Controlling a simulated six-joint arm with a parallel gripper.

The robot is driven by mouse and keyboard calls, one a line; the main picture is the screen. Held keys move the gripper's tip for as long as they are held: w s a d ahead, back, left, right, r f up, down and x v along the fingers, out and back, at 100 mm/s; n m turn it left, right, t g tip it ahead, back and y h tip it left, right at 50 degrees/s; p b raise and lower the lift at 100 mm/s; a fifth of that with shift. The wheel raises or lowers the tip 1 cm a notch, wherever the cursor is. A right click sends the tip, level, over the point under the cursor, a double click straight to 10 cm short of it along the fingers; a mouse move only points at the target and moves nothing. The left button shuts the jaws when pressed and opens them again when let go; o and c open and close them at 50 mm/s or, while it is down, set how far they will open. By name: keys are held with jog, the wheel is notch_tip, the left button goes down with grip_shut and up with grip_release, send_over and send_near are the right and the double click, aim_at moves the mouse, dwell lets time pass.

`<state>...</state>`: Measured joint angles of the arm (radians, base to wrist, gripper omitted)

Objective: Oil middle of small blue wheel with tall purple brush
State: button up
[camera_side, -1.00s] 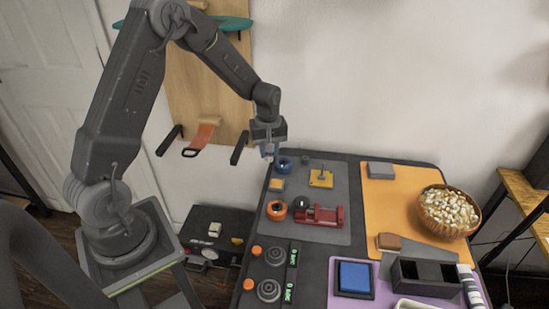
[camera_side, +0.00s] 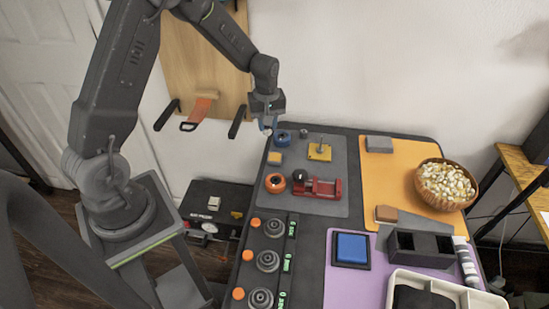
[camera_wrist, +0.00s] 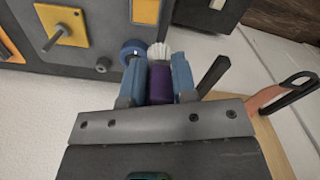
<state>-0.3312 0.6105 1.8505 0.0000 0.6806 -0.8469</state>
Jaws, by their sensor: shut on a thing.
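My gripper (camera_wrist: 157,80) is shut on a purple brush (camera_wrist: 161,88) with white bristles (camera_wrist: 159,52), seen in the wrist view. The bristle end points away from the wrist, beside the small blue wheel (camera_wrist: 133,50). The bristles show just right of the wheel, and I cannot tell whether they touch it. In the side view my gripper (camera_side: 267,122) hangs at the upper left edge of the board, just left of and above the blue wheel (camera_side: 281,136). The brush is hard to make out there.
The grey panel (camera_side: 330,203) also carries an orange wheel (camera_side: 275,183), a yellow plate (camera_side: 319,152) with a post and a red vise-like part (camera_side: 322,188). A bowl (camera_side: 446,184), a blue pad (camera_side: 352,248) and a black box (camera_side: 419,249) stand farther right.

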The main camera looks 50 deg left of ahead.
dwell(0.4)
jog(key=w+f+g+h, duration=0.1)
jog(key=g, duration=0.1)
jog(key=h, duration=0.2)
send_over(275, 157)
jog(key=w+a, duration=0.1)
jog(key=shift+g, duration=0.4)
jog(key=shift+f, duration=3.5)
jog(key=shift+f, duration=0.6)
notch_tip(275, 157, up, 7)
